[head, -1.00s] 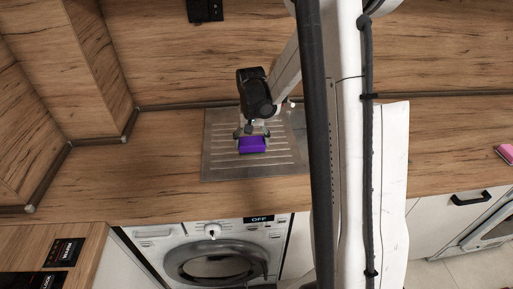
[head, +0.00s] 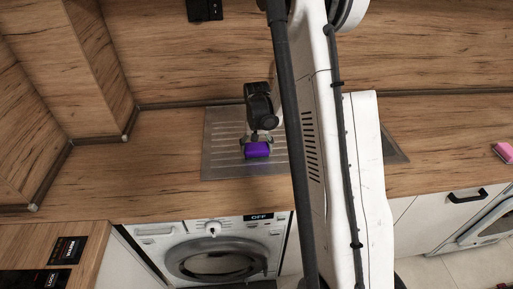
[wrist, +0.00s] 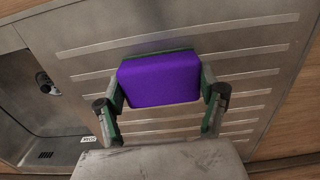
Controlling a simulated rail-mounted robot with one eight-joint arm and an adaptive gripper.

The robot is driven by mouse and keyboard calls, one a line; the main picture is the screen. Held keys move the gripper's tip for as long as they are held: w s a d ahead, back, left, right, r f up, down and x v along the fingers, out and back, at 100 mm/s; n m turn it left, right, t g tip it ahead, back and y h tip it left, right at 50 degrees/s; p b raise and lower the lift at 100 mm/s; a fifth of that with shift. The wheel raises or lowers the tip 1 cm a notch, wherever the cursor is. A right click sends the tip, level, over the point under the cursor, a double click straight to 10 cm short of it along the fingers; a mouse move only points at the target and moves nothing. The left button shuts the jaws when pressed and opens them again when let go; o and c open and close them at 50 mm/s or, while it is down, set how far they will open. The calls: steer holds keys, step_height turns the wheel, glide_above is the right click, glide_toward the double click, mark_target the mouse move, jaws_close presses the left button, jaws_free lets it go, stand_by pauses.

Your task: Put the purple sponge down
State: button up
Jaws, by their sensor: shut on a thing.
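The purple sponge (head: 258,150) is held in my gripper (head: 257,141) over the ribbed metal draining board (head: 220,157) in the head view. In the wrist view the purple sponge (wrist: 160,79) sits between the two fingers of my gripper (wrist: 160,88), which are shut on its sides. A dark green layer shows along its far edge. The ribbed draining board (wrist: 100,35) lies behind it. I cannot tell whether the sponge touches the board or hangs just above it.
A sink basin (wrist: 40,115) lies to the left in the wrist view. A pink object (head: 503,151) lies on the counter at the far right. Wooden counter (head: 150,165) to the left of the draining board is clear. A washing machine (head: 212,250) stands below.

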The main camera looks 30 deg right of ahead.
mark_target(256, 147)
steer(key=shift+f, duration=0.2)
steer(key=o, duration=1.4)
steer(key=shift+r, duration=0.15)
step_height(256, 147, up, 12)
steer(key=b, duration=0.2)
steer(key=s+a+r+n+t, duration=0.2)
steer(key=s+a+r+t, duration=0.1)
steer(key=s+a+r, duration=0.75)
steer(key=s+a+r+n+t, duration=0.1)
steer(key=s+a, duration=0.2)
steer(key=s, duration=0.1)
steer(key=s+a+r+n+t, duration=0.1)
steer(key=s+a, duration=0.2)
steer(key=s, duration=0.1)
steer(key=s+a+r+n+t, duration=0.1)
steer(key=s+a+t, duration=0.1)
steer(key=s+a, duration=0.2)
steer(key=shift+s, duration=0.1)
